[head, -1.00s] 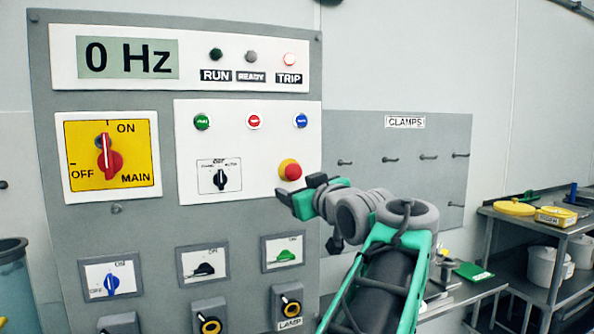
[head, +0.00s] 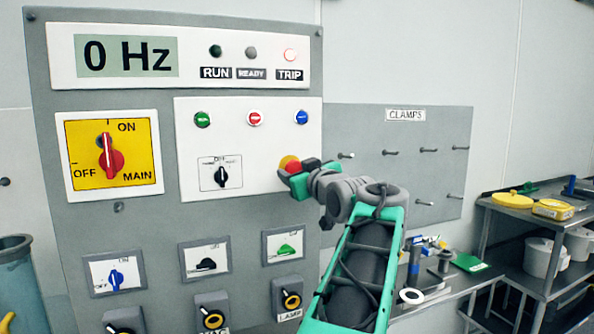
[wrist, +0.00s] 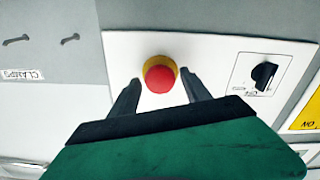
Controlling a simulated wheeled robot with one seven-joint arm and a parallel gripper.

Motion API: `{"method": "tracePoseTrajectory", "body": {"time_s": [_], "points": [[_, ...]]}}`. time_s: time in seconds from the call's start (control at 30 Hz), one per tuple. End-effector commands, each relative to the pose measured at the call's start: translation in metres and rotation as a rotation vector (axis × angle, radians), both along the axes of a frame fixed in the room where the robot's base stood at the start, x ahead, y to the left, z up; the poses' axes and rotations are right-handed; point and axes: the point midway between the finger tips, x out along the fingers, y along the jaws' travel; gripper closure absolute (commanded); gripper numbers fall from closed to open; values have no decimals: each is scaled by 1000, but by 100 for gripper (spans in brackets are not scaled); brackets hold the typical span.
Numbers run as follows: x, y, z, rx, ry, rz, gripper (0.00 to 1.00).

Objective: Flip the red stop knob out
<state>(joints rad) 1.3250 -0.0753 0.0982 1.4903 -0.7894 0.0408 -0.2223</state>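The red stop knob (head: 292,167) sits on a yellow collar at the lower right of the white control plate. In the head view my gripper (head: 290,178) is right at it and covers its lower part. In the wrist view the red knob (wrist: 159,78) shows whole between the two dark fingers of my gripper (wrist: 160,92). The fingers are open, one on each side, with a visible gap to the knob. The fingertips reach about level with the knob in the picture. I cannot tell whether they touch the plate.
A black selector switch (head: 221,177) is left of the knob. Green (head: 202,119), red (head: 255,118) and blue (head: 301,117) buttons are above. The TRIP lamp (head: 290,55) is lit, and the display (head: 127,57) reads 0 Hz. A clamps board (head: 400,150) with hooks is to the right.

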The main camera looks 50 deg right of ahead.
Motion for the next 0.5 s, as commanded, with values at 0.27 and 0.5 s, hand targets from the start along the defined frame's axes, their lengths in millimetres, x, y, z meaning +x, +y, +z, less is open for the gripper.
{"method": "tracePoseTrajectory", "body": {"time_s": [0.27,0.5], "points": [[0,0,0,0,0,0,68],[0,0,0,0,0,0,88]]}}
